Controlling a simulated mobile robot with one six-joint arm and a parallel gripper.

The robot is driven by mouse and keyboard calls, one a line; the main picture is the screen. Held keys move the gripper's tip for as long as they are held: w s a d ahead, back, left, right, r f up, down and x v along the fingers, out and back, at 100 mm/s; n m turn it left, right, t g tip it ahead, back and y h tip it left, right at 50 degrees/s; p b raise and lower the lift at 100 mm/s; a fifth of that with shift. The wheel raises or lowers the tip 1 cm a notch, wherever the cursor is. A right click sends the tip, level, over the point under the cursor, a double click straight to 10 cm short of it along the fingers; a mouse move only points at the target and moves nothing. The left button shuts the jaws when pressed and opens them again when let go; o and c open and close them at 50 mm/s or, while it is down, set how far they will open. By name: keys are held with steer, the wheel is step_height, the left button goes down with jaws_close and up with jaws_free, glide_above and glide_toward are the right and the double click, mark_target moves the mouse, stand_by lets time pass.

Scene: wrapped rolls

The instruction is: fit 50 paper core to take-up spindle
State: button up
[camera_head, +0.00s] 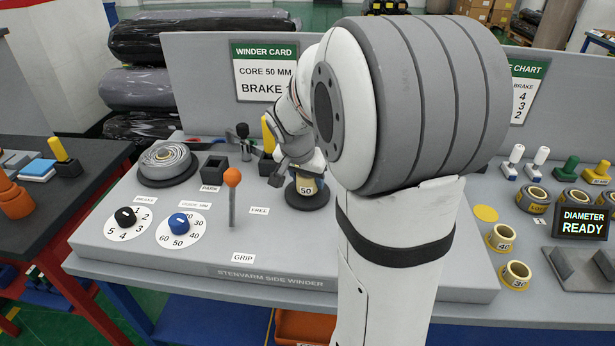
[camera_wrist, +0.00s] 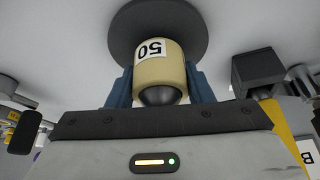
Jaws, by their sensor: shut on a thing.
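The 50 paper core (camera_wrist: 158,62) is a cream ring with a white "50" label. It also shows in the head view (camera_head: 306,187), partly hidden by my arm. My gripper (camera_wrist: 158,88) is shut on it, one blue finger on each side. The dark rounded nose of the take-up spindle (camera_wrist: 160,96) shows at the core's open end, so the core is around the spindle. A dark round flange (camera_head: 307,202) lies below the core in the head view. I cannot tell whether the core touches it.
An orange-topped lever (camera_head: 232,178), a black brake knob (camera_head: 125,217) and a blue guide knob (camera_head: 178,221) stand left of the spindle. A grey roll (camera_head: 166,162) sits behind them. More cores (camera_head: 503,238) lie at right. My arm hides the panel's middle.

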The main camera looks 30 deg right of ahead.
steer(key=shift+f+b, duration=0.35)
steer(key=shift+f, duration=0.15)
steer(key=o, duration=1.1)
steer(key=shift+r, duration=0.15)
steer(key=v, duration=0.7)
steer(key=shift+a+r, duration=0.1)
steer(key=shift+r, duration=0.25)
steer(key=shift+p, duration=0.3)
steer(key=s+a+n+y+p, duration=0.1)
steer(key=s+a+n, duration=0.2)
steer(key=s, duration=0.3)
steer(key=s+a+n+y+p, duration=0.1)
steer(key=s+a+n+p, duration=0.1)
steer(key=s+a+n, duration=0.1)
steer(key=s+a+n+y+p, duration=0.1)
steer(key=s+a+n, duration=0.3)
steer(key=s, duration=0.4)
steer(key=shift+s+a+r+y+p, duration=0.1)
steer(key=shift+s+a+y+p, duration=0.2)
steer(key=shift+a+p, duration=0.3)
